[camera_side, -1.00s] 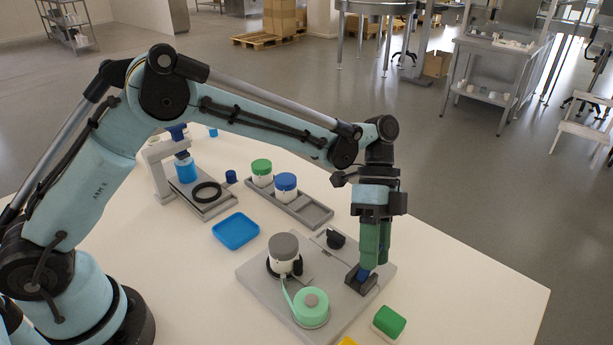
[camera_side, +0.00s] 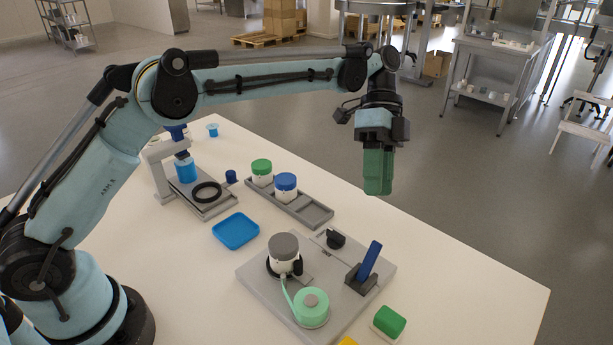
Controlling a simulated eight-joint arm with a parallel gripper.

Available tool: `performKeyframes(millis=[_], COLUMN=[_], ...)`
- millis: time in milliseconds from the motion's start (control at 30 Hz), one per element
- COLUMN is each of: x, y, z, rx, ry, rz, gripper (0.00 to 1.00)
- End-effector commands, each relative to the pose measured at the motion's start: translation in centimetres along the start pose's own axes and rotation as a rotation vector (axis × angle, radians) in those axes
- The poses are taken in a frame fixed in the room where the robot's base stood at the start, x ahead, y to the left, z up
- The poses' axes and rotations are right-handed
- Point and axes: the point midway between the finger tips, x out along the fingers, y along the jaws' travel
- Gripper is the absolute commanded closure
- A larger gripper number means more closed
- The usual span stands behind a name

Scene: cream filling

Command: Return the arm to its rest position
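My gripper (camera_side: 378,192) has green fingers that point down. It hangs in the air above the right part of the table, well clear of the objects. No thing shows between the fingers, and from this side I cannot see a gap between them. Below it, a blue tool (camera_side: 369,262) stands tilted in a small black holder (camera_side: 361,281) on the grey base plate (camera_side: 262,289). On the same plate stand a white jar with a grey top (camera_side: 284,254) and a mint-green round piece (camera_side: 311,307) with a strap.
A grey tray (camera_side: 313,214) holds a green-lidded jar (camera_side: 261,170) and a blue-lidded jar (camera_side: 286,186). A blue dish (camera_side: 235,231) lies left of the plate. A grey press stand (camera_side: 163,168) is at the back left. A green block (camera_side: 389,322) sits at the front. The right table end is clear.

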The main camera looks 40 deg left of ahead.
Motion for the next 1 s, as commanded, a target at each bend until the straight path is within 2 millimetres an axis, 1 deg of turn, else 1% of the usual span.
performKeyframes(millis=[100,400,533,633,767,1000], x=[-0.4,-0.4,-0.8,-1.6,-2.8,-4.2], y=[0.0,0.0,0.4,1.0,2.4,5.1], z=[0.0,0.0,0.3,0.8,2.0,5.1], rx=[0.000,-0.001,-0.034,-0.107,-0.244,-0.500], ry=[0.000,0.000,0.001,0.008,0.024,0.086], rz=[0.000,-0.001,-0.026,-0.085,-0.197,-0.417], gripper=[0.65,0.65,0.65,0.65,0.65,0.65])
